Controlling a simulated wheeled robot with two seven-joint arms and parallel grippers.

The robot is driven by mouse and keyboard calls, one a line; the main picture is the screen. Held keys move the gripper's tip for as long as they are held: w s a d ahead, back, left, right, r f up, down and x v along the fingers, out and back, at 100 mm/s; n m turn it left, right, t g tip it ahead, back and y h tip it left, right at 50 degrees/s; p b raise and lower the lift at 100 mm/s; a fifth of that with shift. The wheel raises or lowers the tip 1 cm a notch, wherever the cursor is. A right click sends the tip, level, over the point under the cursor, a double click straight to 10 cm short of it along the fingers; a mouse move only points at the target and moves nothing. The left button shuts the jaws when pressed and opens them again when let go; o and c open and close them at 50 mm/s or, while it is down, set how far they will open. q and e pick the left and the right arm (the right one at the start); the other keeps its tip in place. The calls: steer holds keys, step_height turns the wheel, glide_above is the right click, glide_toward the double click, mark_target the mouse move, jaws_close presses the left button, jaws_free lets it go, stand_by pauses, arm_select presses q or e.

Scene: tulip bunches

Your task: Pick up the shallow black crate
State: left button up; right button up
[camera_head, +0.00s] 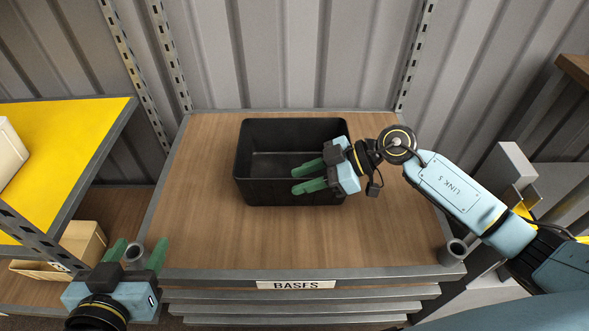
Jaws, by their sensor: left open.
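The shallow black crate (262,193) sits upright and looks empty on the wooden shelf top marked BASES. My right gripper (302,178) reaches in from the right over the crate's right half. Its two green fingers point left and are apart, with nothing seen between them. The lower finger overlaps the crate's front rim in the picture; I cannot tell whether it touches. The gripper body hides part of the crate's right side. My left gripper (137,248) is open at the lower left, beside the shelf's front left corner, away from the crate.
The wooden shelf top (200,235) is clear around the crate. Metal corner posts stand at the front left (135,257) and front right (454,250). A yellow shelf (70,125) is at the left, with a tan bin (82,240) below it. A corrugated wall closes the back.

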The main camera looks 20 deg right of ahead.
steer(key=shift+c, duration=0.2)
jaws_close()
stand_by(1.1)
